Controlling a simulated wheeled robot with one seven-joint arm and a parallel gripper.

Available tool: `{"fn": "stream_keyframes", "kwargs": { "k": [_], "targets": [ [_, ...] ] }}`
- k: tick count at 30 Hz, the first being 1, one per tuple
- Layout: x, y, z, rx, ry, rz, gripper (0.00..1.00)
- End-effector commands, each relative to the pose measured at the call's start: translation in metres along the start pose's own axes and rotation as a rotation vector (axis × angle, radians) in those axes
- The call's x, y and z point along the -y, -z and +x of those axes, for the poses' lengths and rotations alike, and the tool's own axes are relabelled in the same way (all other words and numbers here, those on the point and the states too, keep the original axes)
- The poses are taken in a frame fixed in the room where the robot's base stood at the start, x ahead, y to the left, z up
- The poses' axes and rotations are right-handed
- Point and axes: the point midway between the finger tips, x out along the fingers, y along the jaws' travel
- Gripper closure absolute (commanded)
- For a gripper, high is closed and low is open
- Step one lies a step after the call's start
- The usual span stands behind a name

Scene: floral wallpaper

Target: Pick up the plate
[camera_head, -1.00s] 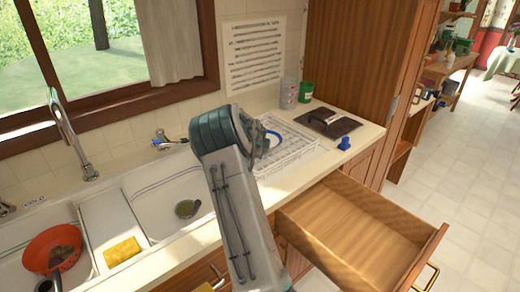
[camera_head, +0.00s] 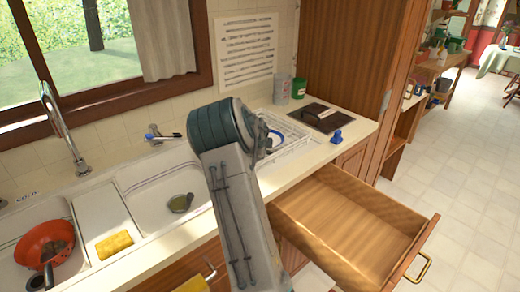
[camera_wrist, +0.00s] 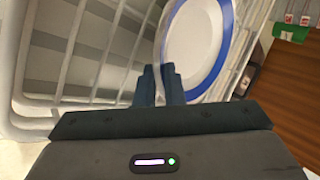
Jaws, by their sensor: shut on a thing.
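The plate (camera_wrist: 195,35) is white with a blue band near its rim. In the wrist view it stands on edge in the white dish rack (camera_wrist: 100,45). My gripper (camera_wrist: 159,74) is shut on the plate's near edge, with the pale rim between the two dark fingers. In the head view a bit of the plate's blue band (camera_head: 276,134) shows in the rack (camera_head: 296,140), just right of my arm. My arm hides the fingers and most of the plate there.
An open, empty wooden drawer (camera_head: 350,228) juts out below the counter. A dark board (camera_head: 325,116), a green cup (camera_head: 299,88) and a blue item (camera_head: 336,136) stand beyond the rack.

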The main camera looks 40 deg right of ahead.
Motion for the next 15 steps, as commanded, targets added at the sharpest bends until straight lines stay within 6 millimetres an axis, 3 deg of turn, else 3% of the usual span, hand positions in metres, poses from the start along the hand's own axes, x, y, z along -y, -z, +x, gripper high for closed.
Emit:
{"fn": "stream_keyframes", "kwargs": {
  "k": [5,6,8,9,15],
  "targets": [
    [-0.0041,-0.0032,0.0002,0.001,-0.008,-0.006,1.00],
    [-0.0044,-0.0041,0.0000,0.001,-0.008,-0.007,0.86],
    [-0.0044,-0.0051,-0.0002,0.003,-0.007,-0.008,0.69],
    [-0.0045,-0.0055,-0.0002,0.003,-0.007,-0.008,0.66],
    [-0.0060,-0.0071,0.0001,0.005,-0.010,-0.009,0.66]
  ]
}}
